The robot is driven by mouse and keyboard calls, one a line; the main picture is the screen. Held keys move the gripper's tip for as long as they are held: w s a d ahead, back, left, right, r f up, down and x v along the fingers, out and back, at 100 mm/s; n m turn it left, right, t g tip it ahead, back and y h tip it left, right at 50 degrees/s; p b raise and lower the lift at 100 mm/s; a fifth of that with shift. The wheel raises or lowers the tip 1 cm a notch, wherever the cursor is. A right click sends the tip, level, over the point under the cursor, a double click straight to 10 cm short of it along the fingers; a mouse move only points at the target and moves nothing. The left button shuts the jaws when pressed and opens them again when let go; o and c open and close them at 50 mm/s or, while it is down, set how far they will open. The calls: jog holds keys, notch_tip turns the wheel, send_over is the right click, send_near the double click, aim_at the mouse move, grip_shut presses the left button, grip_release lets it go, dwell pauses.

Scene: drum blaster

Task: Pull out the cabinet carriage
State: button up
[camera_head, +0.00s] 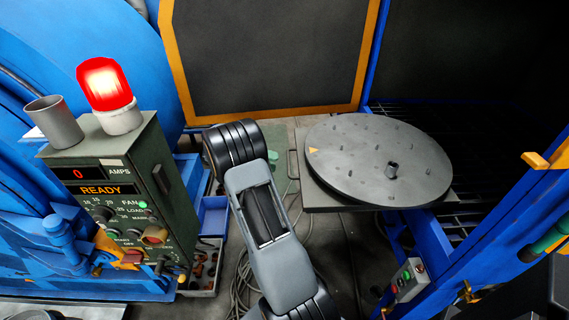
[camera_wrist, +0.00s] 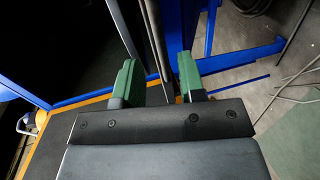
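The cabinet carriage (camera_head: 322,199) is a grey square plate at the right of centre in the head view. It bears a dark round turntable (camera_head: 345,160) with small slots, a central knob and a yellow triangle mark. A thin handle (camera_head: 292,165) shows at its left edge. My arm rises left of the carriage in the head view; my gripper's fingers are hidden there. In the wrist view my gripper (camera_wrist: 159,80) is open, its two green fingers apart. A dark upright edge with an orange strip shows between and beyond them; I cannot tell contact.
The blue cabinet frame (camera_head: 470,255) stands at the right, with a dark slatted interior. An orange-edged dark panel (camera_head: 265,60) stands behind. A green control box (camera_head: 125,190) with a lit red beacon (camera_head: 104,84) is at the left. Cables (camera_head: 243,285) lie on the floor.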

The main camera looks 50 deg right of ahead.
jog(key=v, duration=0.7)
jog(key=shift+w+a, duration=0.25)
jog(key=shift+w, duration=0.05)
notch_tip(320, 180, down, 6)
jog(key=s+a+n+t+y, duration=0.1)
jog(key=n+t+y, duration=0.1)
jog(key=n, duration=0.2)
jog(key=s+a+r+n+t+y+p, duration=0.3)
jog(key=s+a+y, duration=0.1)
jog(key=a, duration=0.3)
jog(key=s+a+r+n+t+y+p, duration=0.1)
jog(key=s+a+r+t+y+p, duration=0.1)
jog(key=s+a+r+t+p, duration=0.2)
jog(key=s+a+r+n+t+y+p, duration=0.1)
jog(key=s+a+r+t+y+p, duration=0.2)
jog(key=a+r, duration=0.7)
jog(key=s+r+t+p, duration=0.2)
jog(key=s+r, duration=0.2)
jog(key=r, duration=0.1)
jog(key=shift+s+a+r+t+p, duration=0.25)
jog(key=shift+a+r+t+p, duration=0.05)
jog(key=shift+r, duration=0.1)
jog(key=shift+d, duration=0.15)
